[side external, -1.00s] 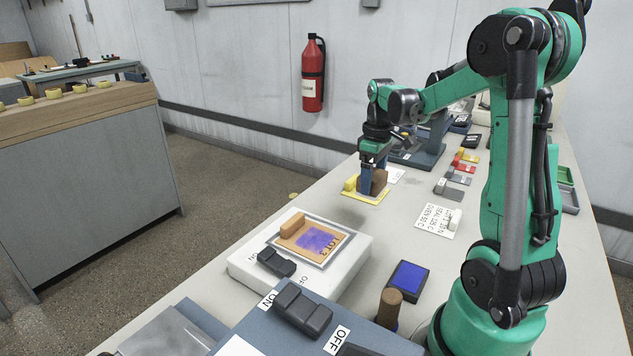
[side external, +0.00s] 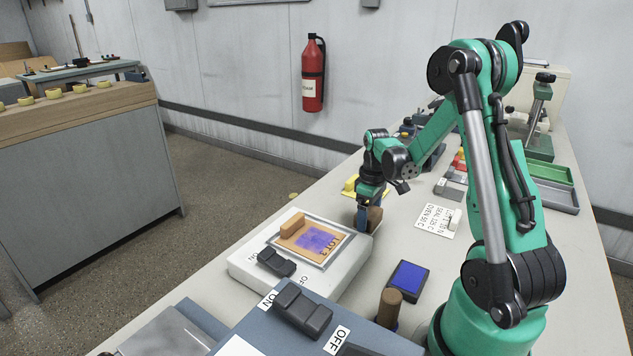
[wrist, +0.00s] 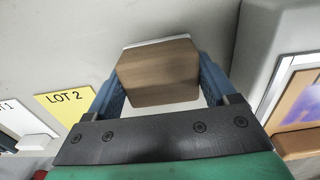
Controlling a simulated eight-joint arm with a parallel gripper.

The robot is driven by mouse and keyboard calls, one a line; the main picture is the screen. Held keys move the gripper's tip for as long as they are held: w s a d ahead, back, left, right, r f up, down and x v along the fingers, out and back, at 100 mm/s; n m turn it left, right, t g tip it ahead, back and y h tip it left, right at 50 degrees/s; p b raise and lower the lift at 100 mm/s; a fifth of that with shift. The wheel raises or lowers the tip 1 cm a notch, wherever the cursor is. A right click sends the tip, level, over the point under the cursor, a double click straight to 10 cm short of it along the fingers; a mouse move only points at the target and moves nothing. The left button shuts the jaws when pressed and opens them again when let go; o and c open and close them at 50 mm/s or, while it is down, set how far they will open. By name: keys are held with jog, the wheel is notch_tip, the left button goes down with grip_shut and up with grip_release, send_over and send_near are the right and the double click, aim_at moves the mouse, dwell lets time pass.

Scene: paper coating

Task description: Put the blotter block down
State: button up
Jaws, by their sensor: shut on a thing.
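The blotter block (side external: 375,216) is a brown wooden block. In the wrist view the block (wrist: 158,72) shows a pale layer along its far edge. My gripper (side external: 367,218) is shut on the block, with a blue finger on each side of it in the wrist view (wrist: 160,85). The block is beside the far right corner of the white ON/OFF unit (side external: 345,275). I cannot tell whether its underside touches the table.
The white unit carries a LOT 3 board (side external: 312,238) with a purple patch. A yellow LOT 2 card (wrist: 66,103) lies left of the block in the wrist view. A blue ink pad (side external: 408,281) and a brown-handled stamp (side external: 389,308) stand nearer. Bare table (side external: 405,245) lies between.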

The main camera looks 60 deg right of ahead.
jog(key=o, duration=1.1)
notch_tip(320, 180, up, 12)
jog(key=a+t, duration=0.2)
jog(key=a, duration=0.5)
jog(key=w+a+t, duration=0.1)
jog(key=a+t, duration=0.1)
jog(key=a, duration=0.6)
jog(key=a+t, duration=0.3)
jog(key=a, duration=0.5)
jog(key=shift+w+a+r, duration=0.1)
jog(key=shift+w+r, duration=0.15)
